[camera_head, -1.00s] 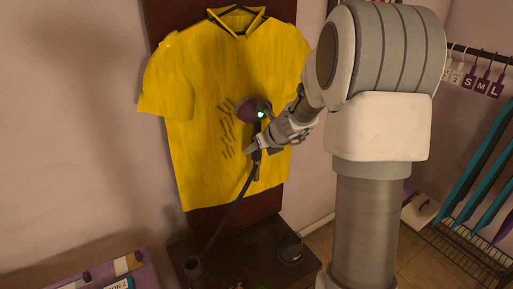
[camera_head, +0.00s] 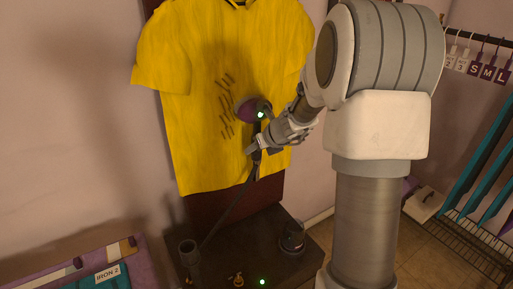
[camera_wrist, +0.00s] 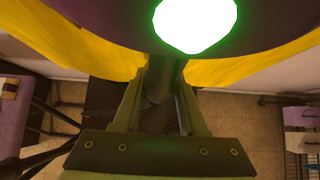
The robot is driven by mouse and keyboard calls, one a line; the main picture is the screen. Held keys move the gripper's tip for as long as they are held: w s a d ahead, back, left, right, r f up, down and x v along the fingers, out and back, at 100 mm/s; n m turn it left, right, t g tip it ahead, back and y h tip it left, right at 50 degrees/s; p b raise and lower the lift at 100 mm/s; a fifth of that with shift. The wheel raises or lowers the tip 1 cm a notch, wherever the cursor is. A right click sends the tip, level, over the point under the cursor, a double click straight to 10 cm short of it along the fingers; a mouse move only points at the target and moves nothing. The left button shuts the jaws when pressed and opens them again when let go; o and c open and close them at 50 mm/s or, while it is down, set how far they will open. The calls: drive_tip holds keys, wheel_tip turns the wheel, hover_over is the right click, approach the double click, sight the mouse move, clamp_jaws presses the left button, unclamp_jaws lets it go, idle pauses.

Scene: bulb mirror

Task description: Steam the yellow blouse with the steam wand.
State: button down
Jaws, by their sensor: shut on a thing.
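The yellow blouse (camera_head: 215,60) hangs flat on a dark red board (camera_head: 225,205), its top cut off by the picture's edge. Several dark crease lines (camera_head: 223,118) show on its front. My gripper (camera_head: 257,148) is shut on the steam wand. The wand's purple head (camera_head: 244,109) with a glowing green light is in front of the blouse, just right of the creases; I cannot tell whether it touches. In the wrist view my gripper (camera_wrist: 162,92) holds the wand's dark handle, and the green light (camera_wrist: 195,22) is large above. A hose runs down from the wand.
A dark stand (camera_head: 225,255) below holds a cup-like holder (camera_head: 188,250), a brass knob (camera_head: 238,280), a green light and a round-topped device (camera_head: 291,238). An ironing surface (camera_head: 75,265) labelled "IRON 2" is lower left. A hanging rail with tags (camera_head: 487,70) and a wire rack are right.

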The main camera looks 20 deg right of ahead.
sight(258, 173)
drive_tip(key=shift+a+f+b, duration=0.1)
drive_tip(key=shift+f+b, duration=4.6)
drive_tip(key=shift+f, duration=0.45)
drive_tip(key=shift+r, duration=0.1)
drive_tip(key=s+d+b, duration=0.1)
drive_tip(key=s+b, duration=0.1)
drive_tip(key=s, duration=0.6)
drive_tip(key=shift+d, duration=0.25)
